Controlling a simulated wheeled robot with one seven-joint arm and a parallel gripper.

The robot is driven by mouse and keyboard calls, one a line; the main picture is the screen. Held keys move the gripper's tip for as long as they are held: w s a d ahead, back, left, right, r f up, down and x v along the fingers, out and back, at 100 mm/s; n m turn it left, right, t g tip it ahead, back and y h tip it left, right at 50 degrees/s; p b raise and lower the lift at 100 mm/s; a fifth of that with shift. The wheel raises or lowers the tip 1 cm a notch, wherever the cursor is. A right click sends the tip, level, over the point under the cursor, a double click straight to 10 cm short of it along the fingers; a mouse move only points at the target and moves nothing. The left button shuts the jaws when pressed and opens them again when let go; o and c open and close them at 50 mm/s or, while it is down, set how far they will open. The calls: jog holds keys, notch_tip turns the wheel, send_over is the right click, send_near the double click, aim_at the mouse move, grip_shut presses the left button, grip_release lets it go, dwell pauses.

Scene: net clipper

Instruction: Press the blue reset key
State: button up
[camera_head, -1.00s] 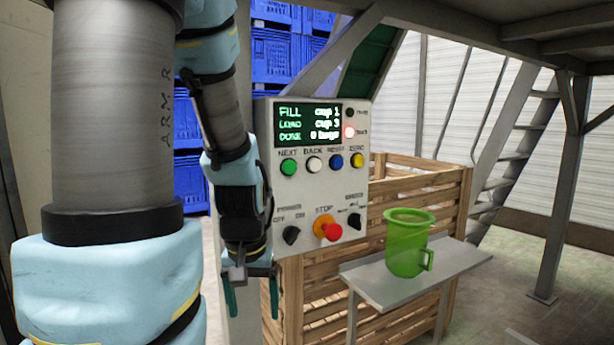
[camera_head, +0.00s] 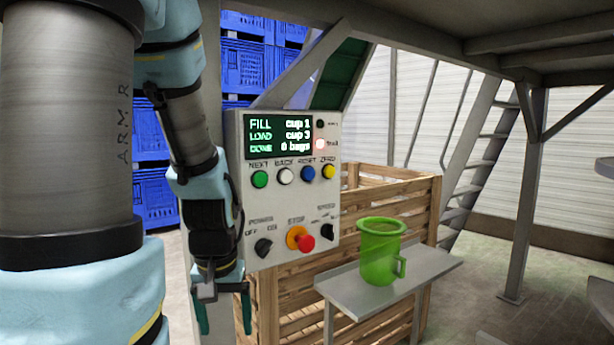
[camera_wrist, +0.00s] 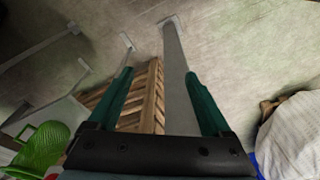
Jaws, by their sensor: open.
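The blue reset key (camera_head: 308,173) is a round button on the upright control panel (camera_head: 285,214). It sits in a row with a green, a white and a yellow button, below a lit screen (camera_head: 279,134) reading FILL cup 1, LOAD cup 3, DONE 0 bags. My gripper (camera_head: 223,315) hangs to the lower left of the panel, fingers pointing down, apart from the keys. It is open and empty. In the wrist view its two green fingers (camera_wrist: 158,100) are spread above the floor. The blue key does not show in the wrist view.
A red stop knob (camera_head: 302,240) and two black knobs sit low on the panel. A green cup (camera_head: 381,252) stands on a grey shelf (camera_head: 420,270) at the right. A wooden crate (camera_head: 425,200) is behind it. Blue crates (camera_head: 245,60) are stacked behind the panel.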

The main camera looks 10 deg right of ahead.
dwell(0.3)
